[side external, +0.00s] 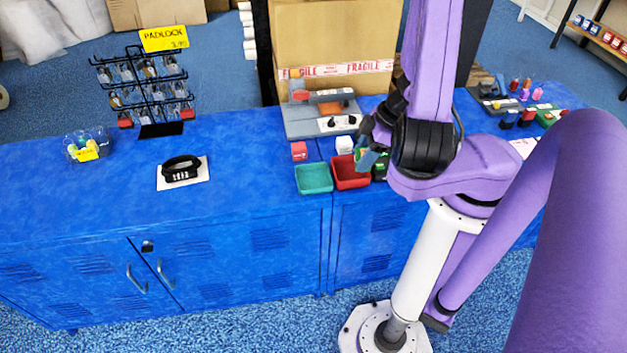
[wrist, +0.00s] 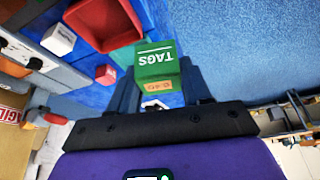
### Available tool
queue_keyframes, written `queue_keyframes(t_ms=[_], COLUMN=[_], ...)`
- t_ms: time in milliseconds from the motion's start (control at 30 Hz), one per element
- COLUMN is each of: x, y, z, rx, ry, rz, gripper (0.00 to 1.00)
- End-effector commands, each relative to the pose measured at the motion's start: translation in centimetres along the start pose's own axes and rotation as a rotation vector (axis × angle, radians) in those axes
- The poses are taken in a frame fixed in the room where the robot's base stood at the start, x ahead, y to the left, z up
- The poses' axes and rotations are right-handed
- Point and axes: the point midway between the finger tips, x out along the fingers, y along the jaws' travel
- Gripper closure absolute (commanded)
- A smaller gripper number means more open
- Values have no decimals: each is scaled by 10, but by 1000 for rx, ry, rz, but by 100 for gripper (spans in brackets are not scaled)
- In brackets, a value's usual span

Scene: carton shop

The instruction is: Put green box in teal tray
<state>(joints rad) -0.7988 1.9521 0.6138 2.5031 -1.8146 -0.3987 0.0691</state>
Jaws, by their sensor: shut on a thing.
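The green box (wrist: 155,64), lettered TAGS, is between the fingers of my gripper (wrist: 157,88) in the wrist view. My gripper (side external: 368,158) is shut on it. In the side view the box is mostly hidden by the fingers, with only a bit of green showing. The teal tray (side external: 314,188) stands at the counter's front edge, left of the gripper, and looks empty. The gripper is over or behind the right end of the red tray (side external: 350,183); I cannot tell its exact height.
A red cube (side external: 299,151) and a white cube (side external: 344,144) lie behind the trays. A grey device (side external: 322,118) stands further back. A black lock on a white card (side external: 182,172) and a padlock rack (side external: 145,90) are to the left, with clear blue counter between.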

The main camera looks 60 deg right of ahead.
Motion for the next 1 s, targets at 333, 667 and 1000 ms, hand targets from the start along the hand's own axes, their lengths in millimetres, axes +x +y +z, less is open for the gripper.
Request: queue_keyframes(t_ms=[333,667,1000], x=[6,25,42], y=[-22,-4,14], z=[-20,-33,-46], rx=[-180,-176,-176], ry=[0,0,-2], rz=[-75,-74,-73], gripper=[86,86,86])
